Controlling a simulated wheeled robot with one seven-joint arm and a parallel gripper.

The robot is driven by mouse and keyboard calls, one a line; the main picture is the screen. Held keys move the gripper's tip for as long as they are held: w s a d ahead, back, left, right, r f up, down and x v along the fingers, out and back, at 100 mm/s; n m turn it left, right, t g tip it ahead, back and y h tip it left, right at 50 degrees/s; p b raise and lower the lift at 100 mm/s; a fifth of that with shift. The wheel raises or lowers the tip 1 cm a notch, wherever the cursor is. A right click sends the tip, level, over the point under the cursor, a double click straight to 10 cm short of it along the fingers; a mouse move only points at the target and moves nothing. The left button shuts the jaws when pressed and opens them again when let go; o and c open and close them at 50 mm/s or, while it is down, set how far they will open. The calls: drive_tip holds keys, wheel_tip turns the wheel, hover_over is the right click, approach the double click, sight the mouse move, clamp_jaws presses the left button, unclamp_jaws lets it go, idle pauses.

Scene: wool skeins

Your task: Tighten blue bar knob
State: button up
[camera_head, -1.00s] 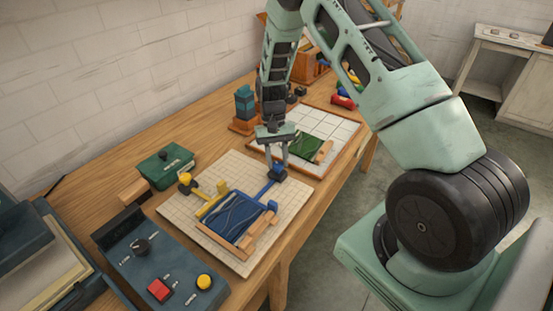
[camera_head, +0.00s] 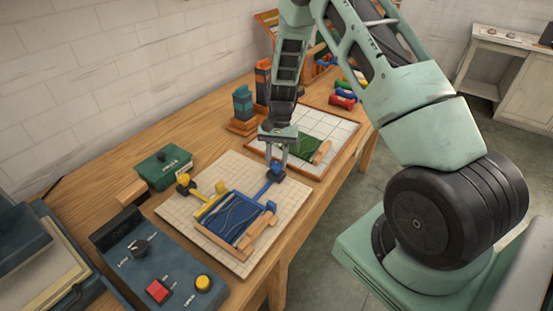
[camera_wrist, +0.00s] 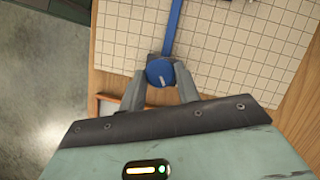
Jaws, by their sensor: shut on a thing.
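The blue bar (camera_head: 262,188) runs across the gridded board from the blue wool frame to its blue knob (camera_head: 277,173). My gripper (camera_head: 275,172) reaches down over the knob and is shut on it. In the wrist view the round blue knob (camera_wrist: 161,71) sits between my two fingers, with a small pale mark on its top. The blue bar (camera_wrist: 173,28) leads away from it toward the top. The frame with blue skein strands (camera_head: 236,218) lies on the board, with wooden rods at its right side.
The yellow bar (camera_head: 211,206) and yellow knob (camera_head: 184,181) are on the board's left. A control box (camera_head: 160,262) with buttons stands in front, a green box (camera_head: 165,167) at left. A second board (camera_head: 335,130) with a green piece lies behind. Stacked blocks (camera_head: 243,103) stand near my arm.

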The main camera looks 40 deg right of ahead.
drive_tip(key=shift+w, duration=0.1)
drive_tip(key=o, duration=1)
drive_tip(key=shift+c, duration=0.2)
drive_tip(key=shift+r, duration=0.1)
drive_tip(key=b+v, duration=0.2)
drive_tip(key=v, duration=1.5)
drive_tip(key=shift+r+b, duration=0.15)
drive_tip(key=shift+b, duration=0.15)
